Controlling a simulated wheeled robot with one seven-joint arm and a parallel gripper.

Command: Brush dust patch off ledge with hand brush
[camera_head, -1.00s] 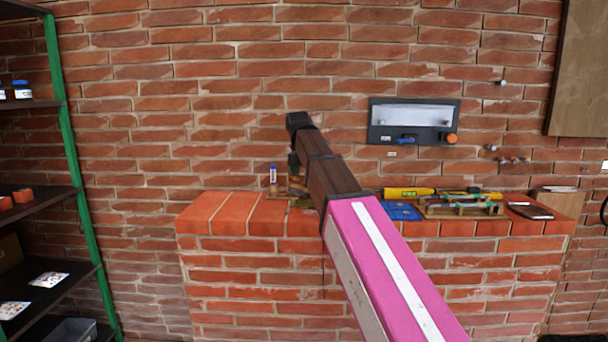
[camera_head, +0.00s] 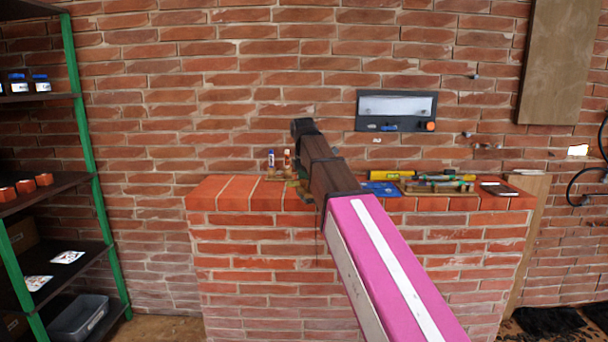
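The brick ledge (camera_head: 240,190) runs across the middle of the view, in front of a brick wall. My arm, pink and dark brown, reaches from the lower right up over the ledge. It covers part of the ledge top. The end of my arm is a dark shape above the ledge; the gripper's fingers are hidden behind the arm or too small to make out. Something small and greenish shows beside the arm at the ledge, too unclear to name. I cannot make out the hand brush or the dust patch.
Two small bottles (camera_head: 271,159) stand on the ledge left of my arm. Right of it lie a blue mat (camera_head: 380,188), a yellow tool (camera_head: 391,176), a wooden tray (camera_head: 440,188) and a dark tablet (camera_head: 498,189). A shelf rack (camera_head: 84,150) stands left. A panel (camera_head: 396,110) hangs on the wall.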

